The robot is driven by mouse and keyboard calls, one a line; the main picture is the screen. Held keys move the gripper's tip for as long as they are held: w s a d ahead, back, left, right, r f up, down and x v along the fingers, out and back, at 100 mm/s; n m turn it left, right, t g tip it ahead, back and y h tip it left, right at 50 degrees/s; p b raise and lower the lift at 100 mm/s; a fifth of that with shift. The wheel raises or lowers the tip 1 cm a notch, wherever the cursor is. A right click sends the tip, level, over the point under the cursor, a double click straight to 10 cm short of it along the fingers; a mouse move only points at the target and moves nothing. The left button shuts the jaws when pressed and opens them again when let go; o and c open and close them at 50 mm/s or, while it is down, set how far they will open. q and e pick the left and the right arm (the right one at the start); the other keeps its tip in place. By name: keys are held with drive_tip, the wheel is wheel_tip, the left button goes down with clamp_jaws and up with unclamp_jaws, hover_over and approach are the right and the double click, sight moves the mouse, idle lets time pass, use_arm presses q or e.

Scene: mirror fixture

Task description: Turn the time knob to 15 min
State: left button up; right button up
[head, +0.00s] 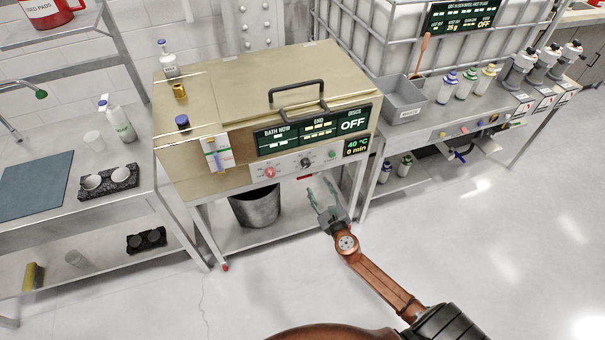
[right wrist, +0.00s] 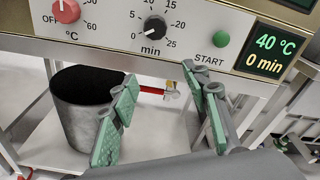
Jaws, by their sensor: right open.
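The time knob (right wrist: 155,27) is black, with a white pointer and a scale marked in min up to 25; the pointer seems to be at 0. It also shows in the head view (head: 305,162) on the front panel of the beige bath (head: 215,95). The display beside it (right wrist: 270,50) reads 40 °C and 0 min. My right gripper (head: 323,190) is open and empty, below and in front of the panel. In the right wrist view its green-padded fingers (right wrist: 165,105) stand apart below the knob, not touching it. My left gripper is not in view.
A red °C knob (right wrist: 66,11) is left of the time knob, and a green START button (right wrist: 221,39) is right of it. A grey bucket (head: 256,207) stands on the shelf below. The floor in front is clear.

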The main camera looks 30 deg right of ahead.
sight(307, 165)
drive_tip(key=w+r+n, duration=0.1)
drive_tip(key=w, duration=0.1)
drive_tip(key=w+r+b, duration=0.1)
drive_tip(key=w, duration=0.1)
drive_tip(key=w+r+n+t, duration=0.1)
drive_tip(key=w, duration=0.2)
drive_tip(key=shift+r+n+b, duration=0.3)
drive_tip(key=shift+r, duration=0.05)
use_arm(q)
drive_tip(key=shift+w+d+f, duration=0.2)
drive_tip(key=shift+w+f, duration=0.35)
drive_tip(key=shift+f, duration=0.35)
use_arm(e)
drive_tip(key=shift+x, duration=0.8)
drive_tip(key=shift+c, duration=0.2)
drive_tip(key=c, duration=1.1)
